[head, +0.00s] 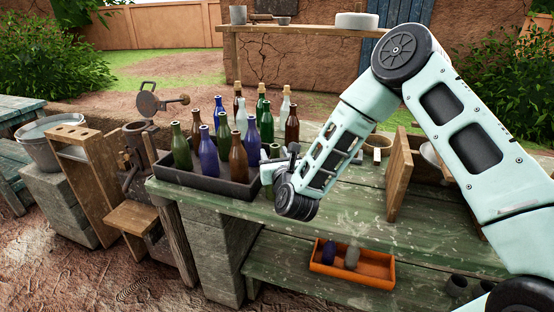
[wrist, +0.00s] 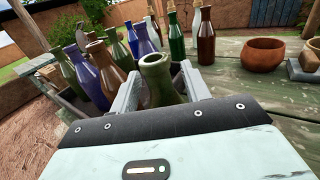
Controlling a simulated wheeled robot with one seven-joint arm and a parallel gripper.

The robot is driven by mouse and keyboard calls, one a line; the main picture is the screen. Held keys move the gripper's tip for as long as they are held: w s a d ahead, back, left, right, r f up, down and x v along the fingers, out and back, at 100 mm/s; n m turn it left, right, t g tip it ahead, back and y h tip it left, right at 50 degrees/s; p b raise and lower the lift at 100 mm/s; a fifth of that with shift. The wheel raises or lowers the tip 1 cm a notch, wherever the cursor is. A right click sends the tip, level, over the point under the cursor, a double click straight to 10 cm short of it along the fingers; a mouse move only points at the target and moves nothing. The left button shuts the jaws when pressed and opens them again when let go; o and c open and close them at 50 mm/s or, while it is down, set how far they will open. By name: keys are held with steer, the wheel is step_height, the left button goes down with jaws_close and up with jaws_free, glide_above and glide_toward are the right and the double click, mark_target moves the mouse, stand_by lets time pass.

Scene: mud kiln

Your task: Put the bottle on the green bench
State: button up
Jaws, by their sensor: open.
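A green glass bottle (wrist: 160,82) stands upright between the two fingers of my gripper (wrist: 161,88) in the wrist view, with its open mouth towards the camera. The fingers are open on either side of it. In the head view my gripper (head: 280,166) is low at the right end of the dark tray (head: 205,181), and it hides most of this bottle. I cannot tell whether the bottle's base rests on the wood or in the tray. The green bench (head: 345,210) has worn paint and extends right of the tray.
The tray holds several green, blue and brown bottles (head: 238,158). More bottles, some corked, stand behind it. A wooden crate (head: 400,175) and a bowl (wrist: 262,56) are on the bench to the right. An orange tray (head: 375,277) is on the lower shelf. The bench front is clear.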

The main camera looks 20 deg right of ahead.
steer(key=s+b, duration=0.2)
steer(key=s, duration=1)
steer(key=s+a+n+g+y, duration=0.45)
steer(key=a+n, duration=0.25)
steer(key=n, duration=0.6)
steer(key=s+a+n+g+y, duration=0.3)
steer(key=s+a+n+g, duration=0.4)
steer(key=n, duration=0.6)
steer(key=s+d+r+n+g+h+p, duration=0.1)
steer(key=s+d+r+n+g+h, duration=0.1)
steer(key=s+n, duration=0.7)
steer(key=s+d+r+n+g+h+p, duration=0.1)
steer(key=s+d+r+n+g+h, duration=0.2)
steer(key=s+n, duration=0.6)
step_height(320, 180, up, 2)
steer(key=s+d+g, duration=0.1)
steer(key=d, duration=0.1)
steer(key=shift+d+h, duration=0.35)
steer(key=shift+d, duration=0.05)
steer(key=shift+g, duration=0.25)
